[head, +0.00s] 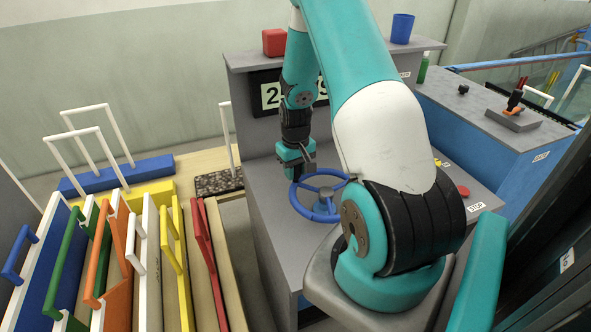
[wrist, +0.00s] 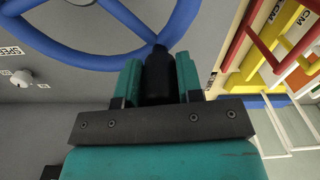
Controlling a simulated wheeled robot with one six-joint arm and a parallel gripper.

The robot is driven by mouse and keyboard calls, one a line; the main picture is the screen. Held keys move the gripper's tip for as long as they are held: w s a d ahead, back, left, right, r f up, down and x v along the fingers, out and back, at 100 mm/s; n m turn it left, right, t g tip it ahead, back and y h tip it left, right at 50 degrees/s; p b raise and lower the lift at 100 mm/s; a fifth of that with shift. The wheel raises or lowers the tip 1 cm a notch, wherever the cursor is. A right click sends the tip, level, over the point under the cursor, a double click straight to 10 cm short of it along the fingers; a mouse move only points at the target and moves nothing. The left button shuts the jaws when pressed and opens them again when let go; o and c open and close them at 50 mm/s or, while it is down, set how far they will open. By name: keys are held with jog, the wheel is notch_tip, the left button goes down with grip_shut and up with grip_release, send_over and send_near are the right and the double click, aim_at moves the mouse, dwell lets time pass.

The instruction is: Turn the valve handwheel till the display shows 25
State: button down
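The blue valve handwheel (head: 322,211) lies flat on the grey console top, and its rim and spokes show at the top of the wrist view (wrist: 95,58). My gripper (head: 297,166) points down at the wheel's far left rim. In the wrist view its two teal fingers (wrist: 160,84) stand on both sides of a black knob (wrist: 161,72) at the rim, seemingly shut on it. The display (head: 268,96) is on the console's upright back. Its left digit reads 2; my arm covers most of the rest, and a partly seen digit at its right edge cannot be read surely.
A red block (head: 274,42) and blue cup (head: 402,28) stand on the console's top shelf. A red button (head: 463,191) is right of the wheel. Coloured boards with handles (head: 110,250) fill the left side. A blue bench (head: 490,140) stands at the right.

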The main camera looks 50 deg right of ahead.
jog(key=shift+a+f+b, duration=0.1)
jog(key=shift+a+b, duration=0.15)
jog(key=shift+b, duration=0.05)
jog(key=shift+s+a, duration=0.1)
jog(key=c, duration=0.8)
grip_release()
jog(key=shift+r, duration=0.25)
notch_tip(320, 180, up, 17)
jog(key=b, duration=0.3)
jog(key=shift+r, duration=0.1)
